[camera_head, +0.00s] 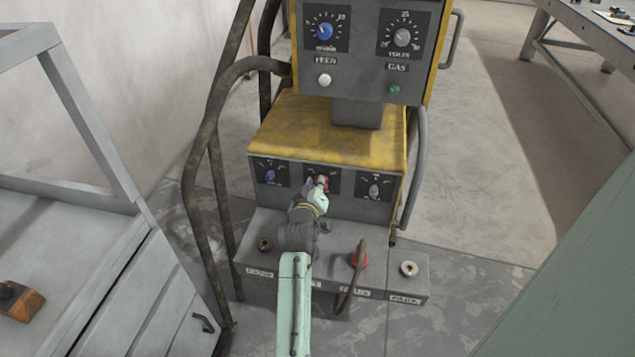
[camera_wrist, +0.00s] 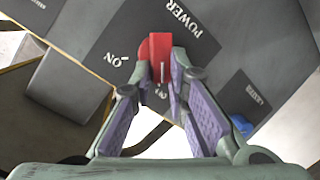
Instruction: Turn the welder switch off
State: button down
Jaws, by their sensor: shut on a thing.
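The welder (camera_head: 290,125) is a yellow and grey machine in the middle of the head view. Its red power switch (camera_head: 322,181) is on the middle plate of the lower panel. In the wrist view the red switch (camera_wrist: 159,50) sits beside the words POWER and ON. A white mark on its grip points down in that view, toward a small label partly hidden by the fingers. My gripper (camera_head: 317,188) reaches the panel from the front, and its fingers (camera_wrist: 155,72) are shut on the red switch, one on each side.
A blue knob (camera_head: 270,176) and a grey knob (camera_head: 374,189) flank the switch. Below are sockets and a red cable plug (camera_head: 359,256). A grey cabinet (camera_head: 150,290) stands left; a workbench (camera_head: 585,25) stands far right.

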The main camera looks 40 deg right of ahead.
jog(key=shift+n, duration=0.4)
dwell(0.3)
jog(key=c, duration=1.6)
grip_release()
jog(key=shift+o, duration=0.2)
jog(key=shift+a, duration=0.15)
jog(key=v, duration=1.2)
jog(key=shift+w, duration=0.2)
jog(key=shift+f, duration=0.1)
